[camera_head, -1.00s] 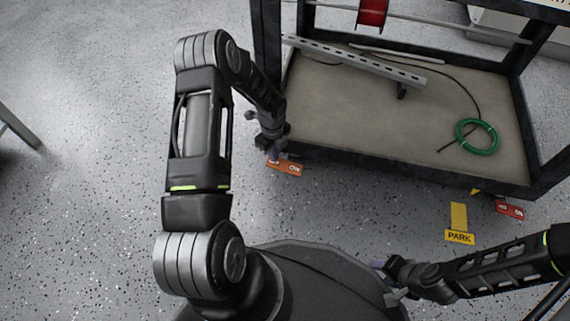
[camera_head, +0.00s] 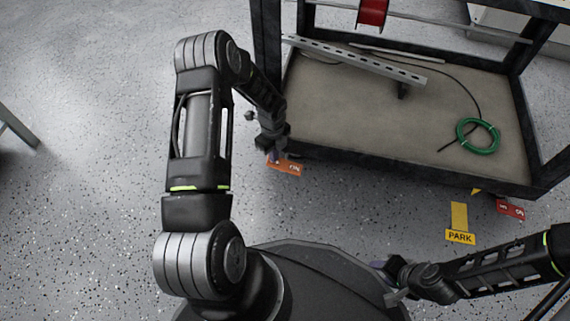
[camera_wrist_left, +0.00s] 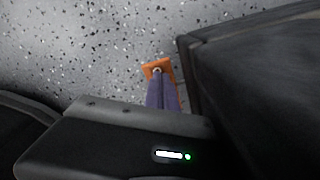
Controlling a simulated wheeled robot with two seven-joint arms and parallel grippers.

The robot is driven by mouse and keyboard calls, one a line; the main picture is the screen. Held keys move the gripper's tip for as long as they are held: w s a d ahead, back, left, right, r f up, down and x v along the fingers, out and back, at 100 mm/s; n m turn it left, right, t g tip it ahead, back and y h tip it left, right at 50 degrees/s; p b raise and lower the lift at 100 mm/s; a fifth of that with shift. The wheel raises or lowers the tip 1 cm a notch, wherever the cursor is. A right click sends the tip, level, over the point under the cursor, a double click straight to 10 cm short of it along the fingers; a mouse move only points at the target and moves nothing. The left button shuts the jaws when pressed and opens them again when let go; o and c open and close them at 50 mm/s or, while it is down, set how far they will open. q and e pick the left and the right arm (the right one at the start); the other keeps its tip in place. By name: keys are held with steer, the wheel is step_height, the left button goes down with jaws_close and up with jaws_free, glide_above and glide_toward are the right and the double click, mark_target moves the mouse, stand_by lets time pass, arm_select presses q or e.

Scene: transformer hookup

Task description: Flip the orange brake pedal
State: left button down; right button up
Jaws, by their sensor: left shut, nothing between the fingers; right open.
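The orange brake pedal (camera_head: 289,168) sticks out below the front left corner of the cart, low over the floor. Its lettering is partly covered by my left gripper (camera_head: 273,157), which is at the pedal's left part. In the left wrist view, the orange pedal (camera_wrist_left: 157,67) shows behind and around the tips of my shut left gripper (camera_wrist_left: 158,78). Nothing is between its fingers. I cannot tell whether the tips touch the pedal. My right gripper (camera_head: 387,281) is open, far from the pedal, at the lower right of the head view.
The cart (camera_head: 400,165) has a lower shelf with a slotted metal rail (camera_head: 360,62) and a green cable coil (camera_head: 477,136). A yellow PARK pedal (camera_head: 460,237) and a red pedal (camera_head: 510,209) stick out at its right front.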

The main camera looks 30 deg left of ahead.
arm_select(q)
steer(key=shift+f+b, duration=0.7)
steer(key=shift+f, duration=0.25)
stand_by(0.4)
steer(key=shift+r+p, duration=2.65)
steer(key=shift+r, duration=0.9)
